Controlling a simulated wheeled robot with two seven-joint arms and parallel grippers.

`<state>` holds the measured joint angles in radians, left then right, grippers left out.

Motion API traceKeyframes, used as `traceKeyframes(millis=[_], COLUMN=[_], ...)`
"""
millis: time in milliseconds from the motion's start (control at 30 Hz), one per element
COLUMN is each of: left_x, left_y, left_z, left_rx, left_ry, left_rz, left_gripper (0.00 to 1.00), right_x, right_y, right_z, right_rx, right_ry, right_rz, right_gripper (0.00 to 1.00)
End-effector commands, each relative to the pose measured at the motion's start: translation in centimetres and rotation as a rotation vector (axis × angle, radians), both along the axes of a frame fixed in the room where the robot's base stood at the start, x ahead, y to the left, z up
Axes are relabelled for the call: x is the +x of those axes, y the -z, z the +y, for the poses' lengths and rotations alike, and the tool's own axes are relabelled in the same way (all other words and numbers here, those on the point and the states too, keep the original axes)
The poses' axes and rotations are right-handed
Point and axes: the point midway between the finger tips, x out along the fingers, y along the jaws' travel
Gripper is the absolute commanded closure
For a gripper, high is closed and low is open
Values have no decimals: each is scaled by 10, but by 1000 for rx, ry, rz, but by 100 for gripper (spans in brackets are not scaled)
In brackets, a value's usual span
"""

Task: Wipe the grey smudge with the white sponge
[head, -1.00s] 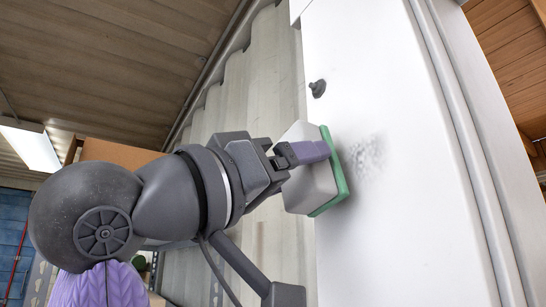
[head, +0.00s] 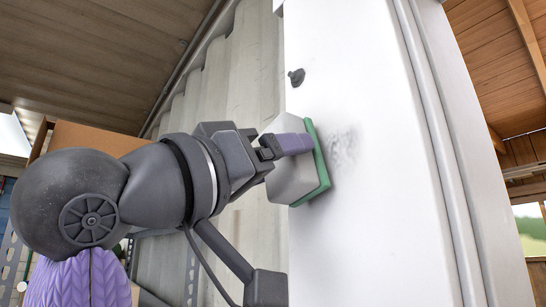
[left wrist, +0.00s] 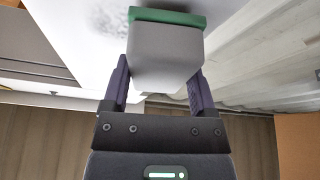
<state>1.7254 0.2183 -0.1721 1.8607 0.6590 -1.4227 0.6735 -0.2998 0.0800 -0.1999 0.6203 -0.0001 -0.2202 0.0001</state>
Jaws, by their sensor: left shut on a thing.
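The white sponge (head: 291,181) has a pale block body and a green pad along its right side. My left gripper (head: 293,145) is shut on the sponge's body. The green pad faces the white panel (head: 380,240); I cannot tell whether it touches. The grey smudge (head: 343,149) is a speckled patch on the panel, just right of the pad. In the left wrist view the sponge (left wrist: 165,58) sits between both fingers, and part of the smudge (left wrist: 107,22) shows at the pad's left. My right gripper is not in view.
A small dark knob (head: 296,77) sticks out of the panel above the sponge. A corrugated wall (head: 245,80) stands behind my left arm. A cardboard box (head: 85,140) is at the left. The panel right of the smudge is clear up to its ridged edge.

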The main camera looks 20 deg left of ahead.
Motion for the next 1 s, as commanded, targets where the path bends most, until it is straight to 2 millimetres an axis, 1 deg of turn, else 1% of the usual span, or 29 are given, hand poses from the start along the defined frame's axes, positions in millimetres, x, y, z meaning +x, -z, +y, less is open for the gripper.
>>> traceKeyframes(millis=[667, 767, 1000], left_x=[8, 4, -14], left_y=[0, 1, 1], left_z=[-8, -12, -33], left_rx=[0, 1, 1], left_ry=[0, 1, 1], left_rz=[-2, -3, -3], left_gripper=[73, 73, 73], right_x=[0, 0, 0], right_y=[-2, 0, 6], right_z=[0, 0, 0], right_rx=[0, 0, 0], right_ry=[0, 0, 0], right_rz=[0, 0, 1], right_gripper=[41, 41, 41])
